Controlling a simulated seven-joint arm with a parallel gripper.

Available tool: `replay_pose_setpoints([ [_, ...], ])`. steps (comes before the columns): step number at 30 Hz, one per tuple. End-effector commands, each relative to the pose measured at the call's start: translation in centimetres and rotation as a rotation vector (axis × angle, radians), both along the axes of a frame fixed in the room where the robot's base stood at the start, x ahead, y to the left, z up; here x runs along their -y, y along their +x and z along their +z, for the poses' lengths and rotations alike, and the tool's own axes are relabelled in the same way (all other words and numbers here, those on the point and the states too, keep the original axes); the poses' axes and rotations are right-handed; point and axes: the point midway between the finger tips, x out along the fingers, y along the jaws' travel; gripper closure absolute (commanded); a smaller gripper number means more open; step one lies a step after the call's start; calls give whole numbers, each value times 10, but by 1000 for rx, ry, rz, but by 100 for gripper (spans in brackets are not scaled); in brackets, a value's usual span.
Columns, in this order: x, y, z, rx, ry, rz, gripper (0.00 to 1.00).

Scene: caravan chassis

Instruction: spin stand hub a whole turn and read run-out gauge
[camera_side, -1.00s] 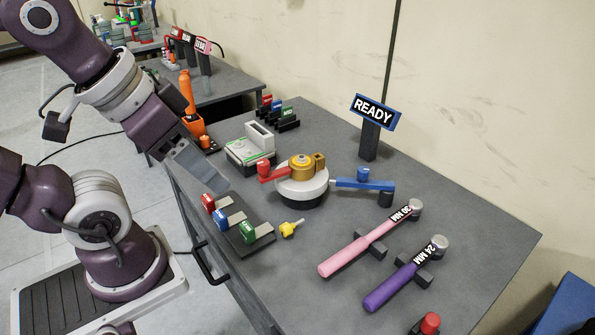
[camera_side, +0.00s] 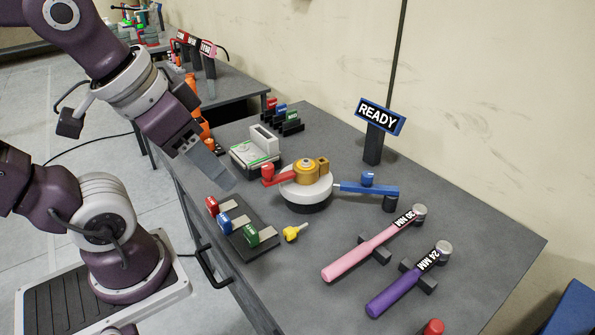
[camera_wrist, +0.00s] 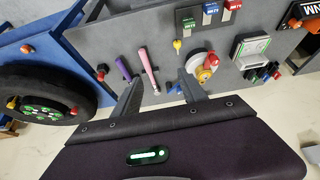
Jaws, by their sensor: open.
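The stand hub is a gold cap (camera_side: 306,173) on a white round disc (camera_side: 319,190) with a dark base. A red knobbed arm (camera_side: 268,175) sticks out at its left. A blue arm (camera_side: 370,189) stands at its right, its thin tip close to the disc; I cannot tell if it touches. A white box with a green-edged face (camera_side: 254,151) sits behind left of the hub. I cannot tell which thing is the run-out gauge. My gripper (camera_side: 222,180) is open and empty, left of the hub and above the table's edge. In the wrist view the disc (camera_wrist: 190,66) lies just beyond the right finger.
A blue-framed READY sign (camera_side: 379,117) stands at the back. A rack with red, blue and green tags (camera_side: 232,222) and a yellow key-like piece (camera_side: 294,232) lie in front. Pink (camera_side: 365,249) and purple (camera_side: 398,287) handled tools rest at the right.

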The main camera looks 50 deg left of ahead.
Motion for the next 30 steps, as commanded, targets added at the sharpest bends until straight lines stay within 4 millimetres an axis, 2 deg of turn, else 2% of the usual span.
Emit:
replay_pose_setpoints([
  [2,-10,27,4,-59,-15,69,50],
  [5,-41,82,1,-167,-47,213,50],
  [6,-58,104,-6,-210,-63,275,50],
  [9,-105,151,-36,-312,-100,420,50],
  [12,-148,179,-72,-388,-131,531,50],
  [15,-175,192,-100,-436,-151,599,50],
  [18,-187,195,-114,-457,-159,627,50],
  [27,-187,195,-168,-462,-160,629,50],
  [30,-187,195,-180,-460,-159,628,50],
])
